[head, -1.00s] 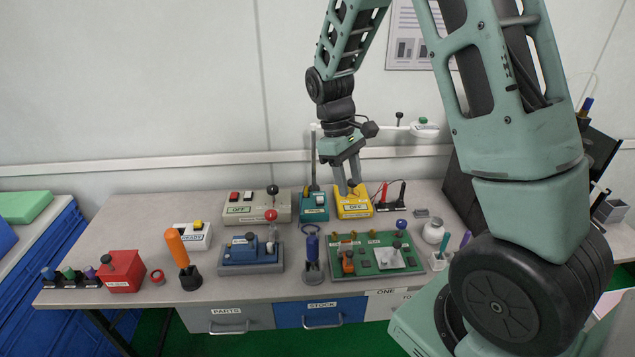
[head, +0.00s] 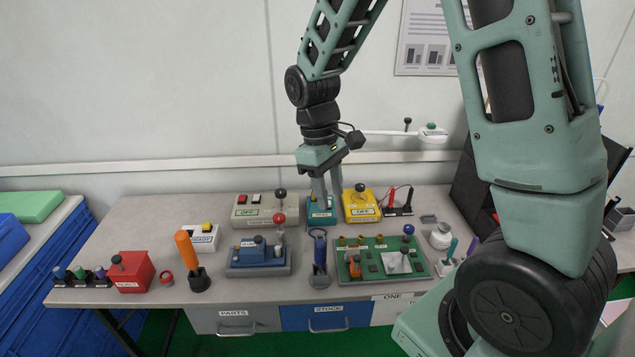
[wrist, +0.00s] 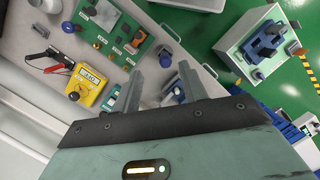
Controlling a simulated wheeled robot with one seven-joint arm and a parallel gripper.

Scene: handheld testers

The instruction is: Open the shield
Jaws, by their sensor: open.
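A green circuit board (head: 370,277) lies at the front right of the bench. On it sits a pale grey square plate (head: 397,263), which may be the shield; a blue-topped knob (head: 408,230) stands by the board's back right. I cannot tell from here whether the plate is raised or flat. My gripper (head: 328,192) is open and empty, pointing down over the teal box (head: 321,212), behind the board and left of it. In the wrist view the board (wrist: 115,32) is at the upper left, away from my fingers (wrist: 163,85).
A yellow box (head: 361,206) stands just right of my gripper, with red and black probes (head: 397,203) beside it. A beige switch box (head: 260,211), a blue fixture (head: 258,256) and a blue-handled tool (head: 320,262) stand nearby. A white lamp arm (head: 400,132) extends behind.

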